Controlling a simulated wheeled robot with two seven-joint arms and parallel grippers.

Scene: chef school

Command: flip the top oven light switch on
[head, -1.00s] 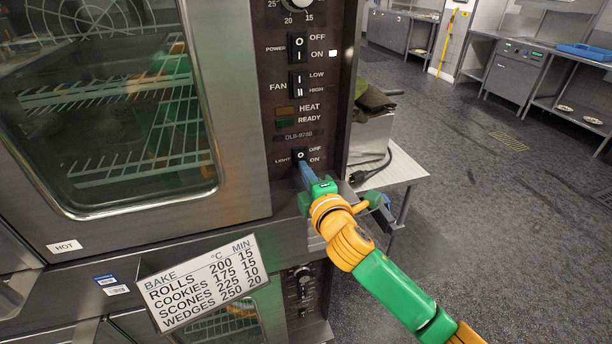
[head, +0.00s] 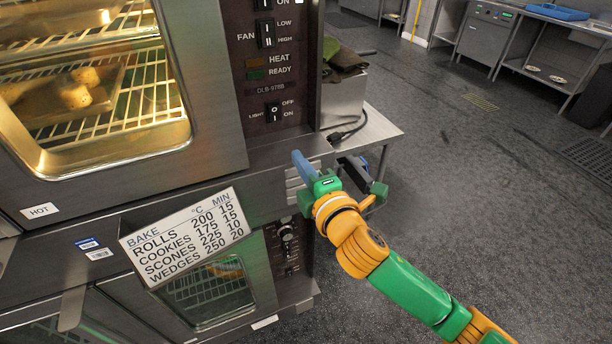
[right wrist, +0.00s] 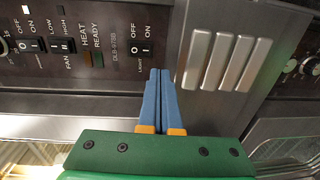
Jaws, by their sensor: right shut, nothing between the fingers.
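The top oven's light switch (head: 273,113), a black rocker with O and I marks, sits low on the dark control panel between OFF and ON labels. It also shows in the right wrist view (right wrist: 147,48), just beyond the fingertips. The oven interior behind the glass door (head: 90,90) glows warm yellow, with a tray of food on a rack. My right gripper (head: 299,157), with blue fingers, is shut and empty, below and right of the switch and apart from it. In the right wrist view its fingers (right wrist: 159,72) lie together. My left gripper is not in view.
The fan switch (head: 266,33) is higher on the same panel. A bake-time sign (head: 185,238) hangs below the door, above a second oven's window (head: 208,294). A small table (head: 378,125) with a cord stands right of the oven. Open floor lies farther right.

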